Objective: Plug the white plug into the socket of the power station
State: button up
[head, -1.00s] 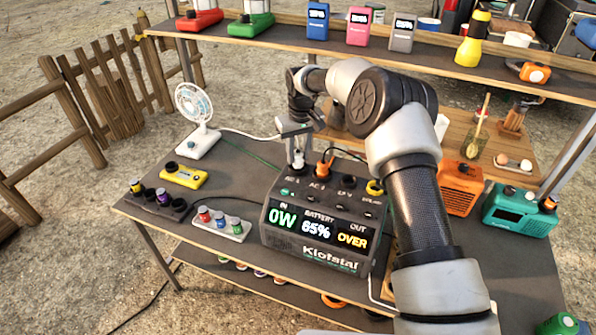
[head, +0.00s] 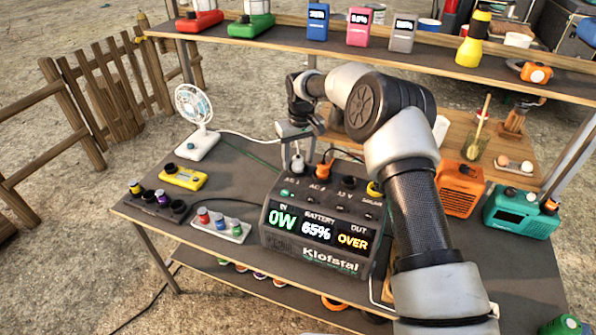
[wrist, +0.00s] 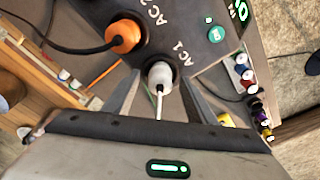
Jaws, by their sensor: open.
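The power station (head: 312,225) stands on the dark table, its display reading IN 0W, BATTERY 65% and OUT OVER. The white plug (wrist: 160,76) sits upright at the AC 1 socket on its top; it also shows in the head view (head: 298,164). Its white cable runs back toward my gripper. My gripper (wrist: 158,92) is open, with one finger on each side of the plug and cable, and gaps show between them. In the head view my gripper (head: 298,150) is just above and behind the plug. How deep the plug sits cannot be told.
An orange plug (wrist: 123,36) stands close beside at the neighbouring AC socket. A shelf (head: 400,62) runs behind the arm.

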notch_tip(320, 180, up, 17)
jog(key=s+d, duration=0.1)
jog(key=s, duration=0.1)
jog(key=shift+r, duration=0.15)
jog(key=shift+w, duration=0.1)
dwell(0.3)
jog(key=s+d+r+m+t+h, duration=0.1)
jog(key=s+d+r, duration=0.5)
jog(key=s+r, duration=0.25)
jog(key=s+d+r+m+t, duration=0.1)
jog(key=s+d+r+t, duration=0.1)
jog(key=s+d+r, duration=0.65)
jog(key=s+d+f+m, duration=0.2)
jog(key=s+f, duration=0.1)
jog(key=s, duration=0.8)
jog(key=s+d+f+m+t, duration=0.1)
jog(key=s+d+f, duration=0.2)
jog(key=s, duration=0.8)
jog(key=shift+d+f+m+p, duration=0.3)
jog(key=shift+f+m+p, duration=0.1)
jog(key=shift+f, duration=0.25)
